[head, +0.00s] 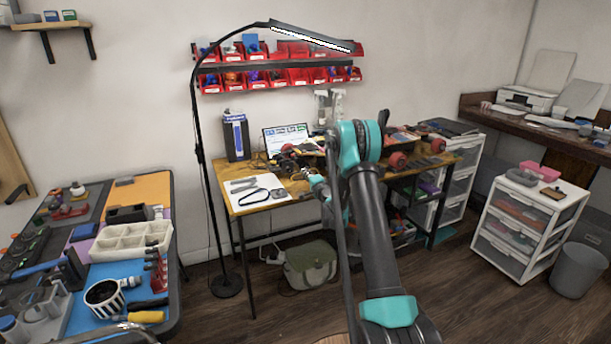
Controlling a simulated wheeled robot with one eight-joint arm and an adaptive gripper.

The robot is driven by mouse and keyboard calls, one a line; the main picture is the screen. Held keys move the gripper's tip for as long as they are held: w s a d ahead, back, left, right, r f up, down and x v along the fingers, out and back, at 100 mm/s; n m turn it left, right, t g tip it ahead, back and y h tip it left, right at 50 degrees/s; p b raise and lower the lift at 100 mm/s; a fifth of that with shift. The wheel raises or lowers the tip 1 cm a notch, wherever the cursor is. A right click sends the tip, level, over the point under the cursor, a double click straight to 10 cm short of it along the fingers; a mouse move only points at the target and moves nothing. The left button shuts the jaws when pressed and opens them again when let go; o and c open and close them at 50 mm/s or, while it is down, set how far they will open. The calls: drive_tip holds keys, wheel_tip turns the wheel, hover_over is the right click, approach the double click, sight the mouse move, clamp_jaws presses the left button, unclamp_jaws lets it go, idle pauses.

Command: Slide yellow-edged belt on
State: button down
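A dark, thin belt loop (254,197) lies on a white sheet (242,183) at the left of the wooden workbench. A second small dark loop (278,194) lies beside its right end. No yellow edge can be made out on either at this size. Dark parts with reddish wheels (290,154) stand on the bench behind the sheet. My gripper (320,184) is over the bench, right of the sheet and apart from the belts. It is small and partly hidden by my arm, so its fingers cannot be read.
More dark parts with red wheels (398,160) lie at the bench's right. A laptop (287,140) and a floor lamp (202,160) stand close by. Red bins (273,77) hang above. A cluttered tool table (175,255) stands at left, drawers (525,235) at right.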

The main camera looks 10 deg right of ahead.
drive_tip(key=shift+x, duration=2.15)
drive_tip(key=shift+w+a, duration=0.1)
drive_tip(key=shift+x, duration=1.25)
drive_tip(key=shift+w, duration=0.1)
drive_tip(key=c, duration=2.2)
unclamp_jaws()
drive_tip(key=o, duration=0.6)
drive_tip(key=shift+c, duration=0.2)
drive_tip(key=shift+c, duration=1.4)
